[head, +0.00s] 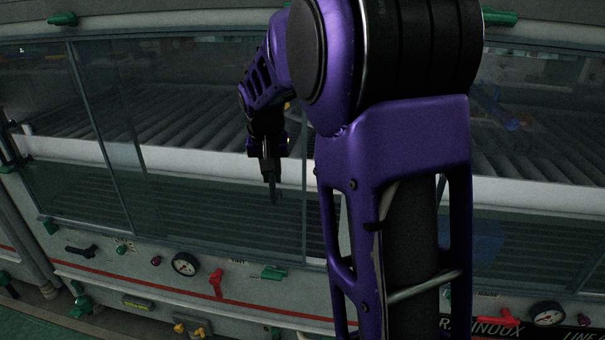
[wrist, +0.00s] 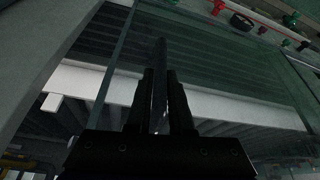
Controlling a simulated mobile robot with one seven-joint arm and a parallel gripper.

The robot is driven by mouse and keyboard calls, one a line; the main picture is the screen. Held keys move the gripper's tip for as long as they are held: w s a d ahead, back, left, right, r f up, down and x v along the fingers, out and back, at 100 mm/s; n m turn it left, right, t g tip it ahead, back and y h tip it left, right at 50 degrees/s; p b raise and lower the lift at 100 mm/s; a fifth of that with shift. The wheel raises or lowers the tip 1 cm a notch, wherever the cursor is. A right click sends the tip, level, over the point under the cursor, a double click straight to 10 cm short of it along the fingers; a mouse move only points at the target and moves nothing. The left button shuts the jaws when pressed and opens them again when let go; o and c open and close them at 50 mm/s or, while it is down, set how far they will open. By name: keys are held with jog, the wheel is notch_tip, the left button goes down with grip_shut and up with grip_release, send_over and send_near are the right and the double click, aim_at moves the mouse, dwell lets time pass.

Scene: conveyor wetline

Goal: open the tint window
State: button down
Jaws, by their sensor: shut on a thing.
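The tint window (head: 215,210) is a large sliding glass pane in the front of the machine, above the small TINT label. Its glass also shows in the wrist view (wrist: 200,50). My gripper (head: 270,178) is in front of the pane, toward its right side. In the wrist view my gripper's two black fingers (wrist: 160,78) are closed on a thin dark upright bar (wrist: 160,52), which looks like the window's handle. The bar's lower part is hidden between the fingers.
Below the glass a panel carries a gauge (head: 185,264), a red valve handle (head: 217,283) and a green knob (head: 273,272). Another glass pane (head: 98,190) overlaps at the left. A white rail (head: 190,163) and rollers run behind the glass.

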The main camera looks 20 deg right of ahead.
aim_at(190, 165)
jog(key=w+a+p, duration=0.1)
jog(key=w+a, duration=0.3)
jog(key=a, duration=0.1)
jog(key=w+a+p, duration=0.2)
jog(key=w+a, duration=0.1)
jog(key=a, duration=0.3)
jog(key=w+a+p, duration=0.2)
jog(key=w+a, duration=0.2)
jog(key=a, duration=0.2)
jog(key=shift+w+a, duration=0.15)
jog(key=shift+w, duration=0.2)
jog(key=c, duration=0.8)
grip_release()
jog(key=shift+r, duration=0.1)
jog(key=p+v, duration=0.1)
jog(key=v, duration=1.6)
jog(key=shift+s, duration=0.2)
jog(key=shift+r, duration=0.1)
